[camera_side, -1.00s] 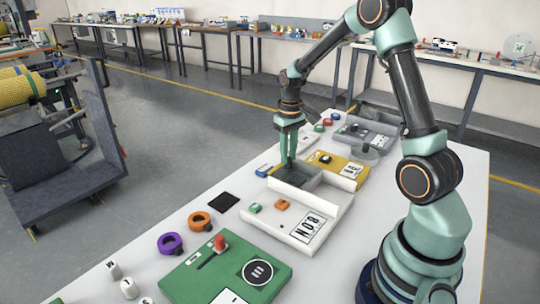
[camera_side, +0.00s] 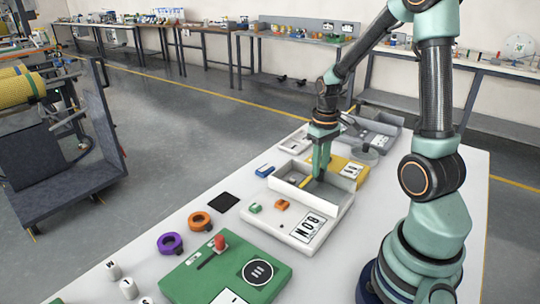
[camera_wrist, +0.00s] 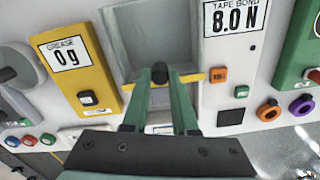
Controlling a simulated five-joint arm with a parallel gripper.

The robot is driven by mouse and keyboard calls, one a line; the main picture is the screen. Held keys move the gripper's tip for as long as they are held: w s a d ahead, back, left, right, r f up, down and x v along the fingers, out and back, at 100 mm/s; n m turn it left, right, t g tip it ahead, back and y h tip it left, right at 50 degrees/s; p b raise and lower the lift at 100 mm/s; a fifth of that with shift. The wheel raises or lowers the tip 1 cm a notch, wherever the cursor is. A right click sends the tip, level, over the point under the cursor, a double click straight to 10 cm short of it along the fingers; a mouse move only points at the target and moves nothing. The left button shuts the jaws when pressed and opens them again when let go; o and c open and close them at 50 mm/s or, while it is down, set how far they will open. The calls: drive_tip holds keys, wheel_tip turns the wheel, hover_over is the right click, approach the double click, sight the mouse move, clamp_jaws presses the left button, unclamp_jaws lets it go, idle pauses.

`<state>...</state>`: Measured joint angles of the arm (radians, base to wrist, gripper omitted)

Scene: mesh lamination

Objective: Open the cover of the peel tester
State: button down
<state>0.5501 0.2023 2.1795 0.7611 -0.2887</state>
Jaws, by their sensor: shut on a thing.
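The peel tester is a white unit with an "8.0 N" tape bond label; its body (camera_side: 283,226) is in the middle of the table in the side view, and it also shows in the wrist view (camera_wrist: 212,95). A walled grey bay (camera_side: 288,187) at its far end is open on top, and its pale inside shows in the wrist view (camera_wrist: 150,35). A yellow bar (camera_wrist: 192,77) crosses the bay's near edge in the wrist view. My gripper (camera_side: 319,176) reaches down at the bay. Its fingertips (camera_wrist: 160,75) are shut around a dark knob (camera_wrist: 160,70) at the bar. The cover's outline is unclear.
A yellow unit labelled grease 0 g (camera_wrist: 80,68) stands close beside the tester. A green unit (camera_side: 225,270) is in front, with orange (camera_side: 199,221) and purple (camera_side: 170,243) rings left of it. A grey tray (camera_side: 372,135) is behind.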

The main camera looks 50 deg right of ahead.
drive_tip(key=shift+w, duration=0.1)
drive_tip(key=c, duration=0.7)
unclamp_jaws()
drive_tip(key=shift+r, duration=0.15)
wheel_tip(320, 180, up, 12)
drive_tip(key=a+r+n+t, duration=0.3)
drive_tip(key=a+t, duration=0.2)
drive_tip(key=a, duration=1.3)
drive_tip(key=shift+s+t, duration=0.3)
drive_tip(key=shift+s, duration=0.05)
